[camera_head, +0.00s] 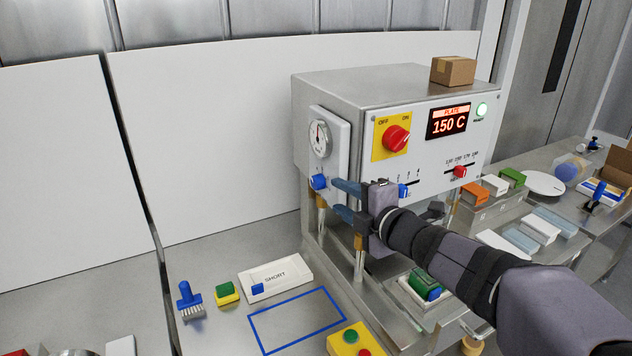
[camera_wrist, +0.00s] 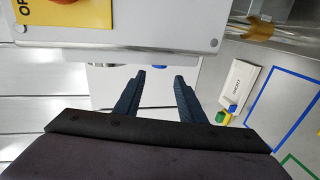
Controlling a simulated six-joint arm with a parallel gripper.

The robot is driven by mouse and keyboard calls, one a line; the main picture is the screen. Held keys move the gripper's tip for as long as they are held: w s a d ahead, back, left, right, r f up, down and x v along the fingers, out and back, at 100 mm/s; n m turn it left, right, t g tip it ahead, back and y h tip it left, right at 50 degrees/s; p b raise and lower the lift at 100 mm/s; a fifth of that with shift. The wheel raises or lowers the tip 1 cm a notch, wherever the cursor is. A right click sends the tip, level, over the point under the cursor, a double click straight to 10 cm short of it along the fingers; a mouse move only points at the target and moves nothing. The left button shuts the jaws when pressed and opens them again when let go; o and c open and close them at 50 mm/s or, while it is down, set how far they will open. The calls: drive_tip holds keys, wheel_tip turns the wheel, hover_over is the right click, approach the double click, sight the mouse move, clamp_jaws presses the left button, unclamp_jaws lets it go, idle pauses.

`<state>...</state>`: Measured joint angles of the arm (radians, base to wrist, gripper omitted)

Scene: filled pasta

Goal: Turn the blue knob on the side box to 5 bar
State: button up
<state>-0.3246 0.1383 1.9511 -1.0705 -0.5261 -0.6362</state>
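The white side box (camera_head: 341,150) is fixed to the left side of the grey machine. A round dial gauge (camera_head: 320,138) is on it; its needle points roughly up, but its numbers are too small to read. The blue knob (camera_head: 319,182) is below the gauge. My gripper (camera_head: 336,197) is just right of the knob in the head view, its two dark blue fingers pointing left. The fingers are apart with nothing between them, also in the wrist view (camera_wrist: 160,75). I see no finger touching the knob.
The machine's front carries a red knob (camera_head: 396,138), a 150 C display (camera_head: 447,121) and sliders, close above my gripper. A cardboard box (camera_head: 453,71) sits on top. Below left are a brush (camera_head: 190,301), a white SHORT tray (camera_head: 294,268) and a blue-outlined area.

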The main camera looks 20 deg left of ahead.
sight(319, 185)
drive_tip(key=shift+w+a, duration=0.1)
drive_tip(key=shift+a, duration=0.05)
drive_tip(key=p+x, duration=0.3)
drive_tip(key=x, duration=0.8)
drive_tip(key=shift+w+a, duration=0.2)
drive_tip(key=shift+a, duration=0.1)
drive_tip(key=c, duration=0.8)
